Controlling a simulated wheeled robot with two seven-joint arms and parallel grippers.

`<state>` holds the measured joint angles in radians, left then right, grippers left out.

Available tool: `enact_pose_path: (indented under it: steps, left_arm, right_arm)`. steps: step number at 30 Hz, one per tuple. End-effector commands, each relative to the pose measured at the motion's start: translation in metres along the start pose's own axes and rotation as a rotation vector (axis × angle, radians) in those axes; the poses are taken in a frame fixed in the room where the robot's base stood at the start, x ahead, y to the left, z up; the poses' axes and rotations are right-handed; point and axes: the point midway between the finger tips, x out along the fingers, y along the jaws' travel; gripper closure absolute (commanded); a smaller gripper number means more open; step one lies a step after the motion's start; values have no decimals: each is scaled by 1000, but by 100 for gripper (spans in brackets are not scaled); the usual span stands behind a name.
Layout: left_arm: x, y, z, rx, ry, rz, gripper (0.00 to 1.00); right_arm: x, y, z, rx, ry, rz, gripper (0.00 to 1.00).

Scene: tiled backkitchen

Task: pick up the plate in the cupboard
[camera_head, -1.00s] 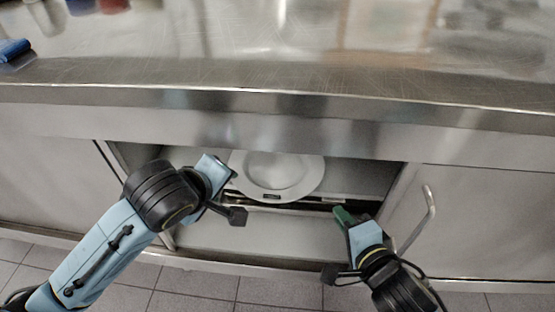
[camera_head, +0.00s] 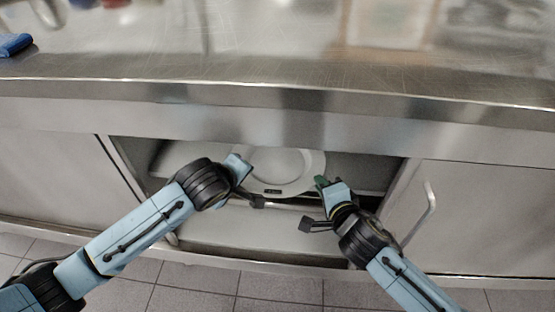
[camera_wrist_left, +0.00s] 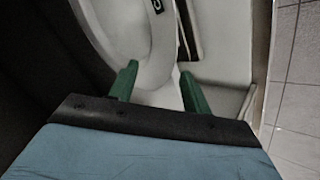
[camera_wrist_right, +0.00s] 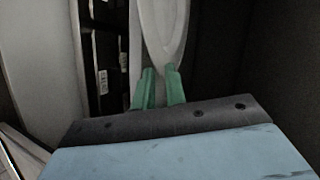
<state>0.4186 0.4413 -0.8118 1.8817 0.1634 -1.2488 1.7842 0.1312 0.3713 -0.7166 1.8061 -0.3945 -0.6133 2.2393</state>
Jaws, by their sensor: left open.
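The white round plate (camera_head: 290,165) lies in the open cupboard (camera_head: 260,235) below the steel counter, close to the opening. My left gripper (camera_head: 246,166) is at the plate's left side. In the left wrist view its green fingers (camera_wrist_left: 160,82) are apart, with the plate's rim (camera_wrist_left: 120,30) reaching between them. My right gripper (camera_head: 319,182) is at the plate's right edge. In the right wrist view its fingers (camera_wrist_right: 160,78) are close together with a narrow gap, right at the rim (camera_wrist_right: 165,30). I cannot tell whether they touch it.
The steel counter (camera_head: 300,65) overhangs the cupboard opening. A closed door with a handle (camera_head: 428,212) is at the right. A blue item (camera_head: 14,44) lies on the counter at the far left. Dark items (camera_wrist_right: 105,70) show beside the plate in the right wrist view.

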Motion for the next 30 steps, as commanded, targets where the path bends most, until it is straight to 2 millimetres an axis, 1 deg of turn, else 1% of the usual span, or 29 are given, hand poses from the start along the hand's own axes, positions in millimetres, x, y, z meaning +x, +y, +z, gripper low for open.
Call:
enact_pose_path:
  steps: [1, 3, 6, 17, 20, 28, 30]
  left_arm:
    - [6, 1, 0, 0, 0, 0, 51]
    - [12, 1, 0, -1, -1, 0, 51]
    - [17, 1, 0, -1, -1, 1, 51]
    - [20, 1, 0, -1, -1, 2, 51]
    - [20, 1, 0, -1, -1, 2, 64]
    - [20, 0, 0, -1, -1, 1, 100]
    - [20, 0, 0, -1, -1, 0, 100]
  right_arm:
    - [6, 0, 0, -1, 0, 0, 87]
    - [12, 0, 0, -1, 1, 0, 87]
    - [18, 0, 0, -1, 0, 0, 87]
    - [20, 0, 0, 0, 0, 0, 87]
    - [20, 0, 0, 0, 0, 0, 100]
    - [20, 0, 0, -1, 0, 1, 100]
    - [20, 0, 0, -1, 0, 1, 100]
